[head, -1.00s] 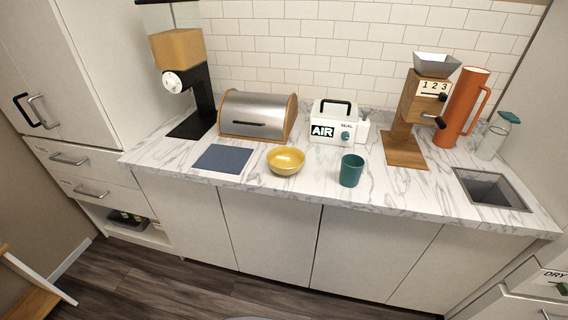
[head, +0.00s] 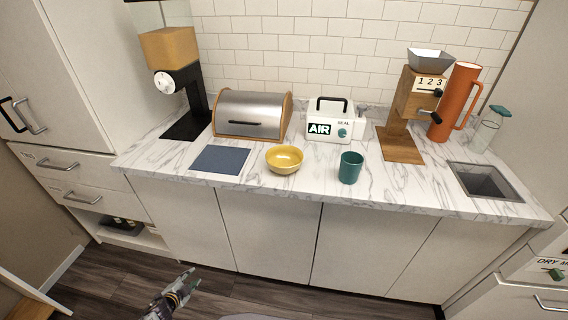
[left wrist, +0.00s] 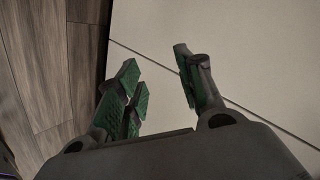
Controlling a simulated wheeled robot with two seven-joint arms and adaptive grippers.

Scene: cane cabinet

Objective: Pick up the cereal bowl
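The cereal bowl is the yellow bowl (head: 284,160), upright on the marble counter near its front edge in the head view. My left gripper (head: 184,278) shows low in the head view, below the counter and in front of the cabinet doors, well apart from the bowl. In the left wrist view the left gripper (left wrist: 158,80) has its green-padded fingers spread, with nothing between them. The bowl does not show in the left wrist view. My right gripper is in neither view.
A teal cup (head: 350,167) stands right of the bowl, and a dark blue mat (head: 220,160) lies left of it. Behind are a bread box (head: 251,114) and a white sealer box (head: 330,124). A wooden grinder (head: 401,130) and a sink (head: 484,181) are at the right.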

